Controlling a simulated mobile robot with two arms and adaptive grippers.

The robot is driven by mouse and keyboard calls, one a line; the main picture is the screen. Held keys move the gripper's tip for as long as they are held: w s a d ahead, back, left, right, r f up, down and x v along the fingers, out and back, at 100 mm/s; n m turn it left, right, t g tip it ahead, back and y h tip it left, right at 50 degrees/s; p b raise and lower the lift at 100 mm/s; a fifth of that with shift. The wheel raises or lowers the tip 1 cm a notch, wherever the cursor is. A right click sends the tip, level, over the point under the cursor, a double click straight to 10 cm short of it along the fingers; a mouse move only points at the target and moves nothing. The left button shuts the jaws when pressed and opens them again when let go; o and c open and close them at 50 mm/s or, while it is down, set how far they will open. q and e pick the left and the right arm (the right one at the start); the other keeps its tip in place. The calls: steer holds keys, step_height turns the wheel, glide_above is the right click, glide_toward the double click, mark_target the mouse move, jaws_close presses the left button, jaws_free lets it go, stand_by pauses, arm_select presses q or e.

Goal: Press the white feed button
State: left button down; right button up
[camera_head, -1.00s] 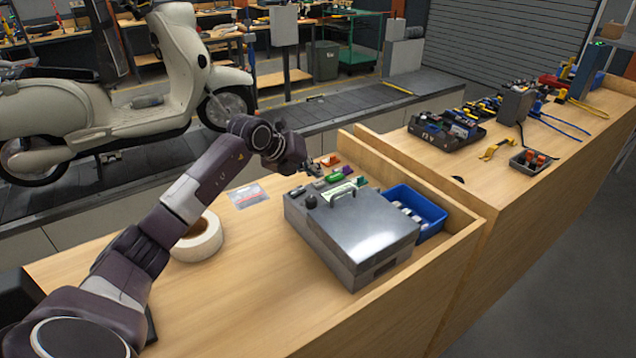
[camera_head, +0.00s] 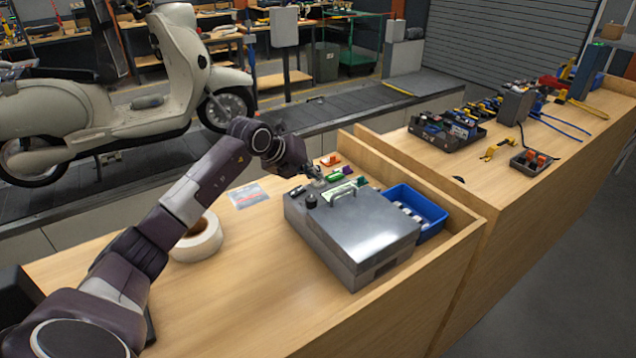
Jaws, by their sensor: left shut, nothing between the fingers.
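A grey metal control box (camera_head: 365,235) stands on the wooden bench. A black knob (camera_head: 311,201) and a dark switch (camera_head: 296,191) are on its far left part, with a handle near the top edge. I cannot make out the white feed button; it is too small or hidden near my gripper. My left gripper (camera_head: 317,180) is shut and empty, fingertips pointing down at the far edge of the box top. I cannot tell whether it touches the panel. My right gripper is not in view.
A blue bin (camera_head: 415,212) with pale parts sits right of the box. A green item (camera_head: 336,178) and an orange item (camera_head: 331,160) lie behind it. A tape roll (camera_head: 197,239) and a clear bag (camera_head: 248,195) lie left. The front bench is clear.

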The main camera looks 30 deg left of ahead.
mark_target(316, 183)
arm_select(q)
steer(key=shift+f, duration=0.5)
stand_by(0.4)
steer(key=shift+r, duration=0.15)
steer(key=shift+r+p, duration=0.3)
steer(key=shift+r, duration=0.5)
steer(key=shift+r+p, duration=1.7)
steer(key=shift+r, duration=0.85)
steer(key=shift+f, duration=0.1)
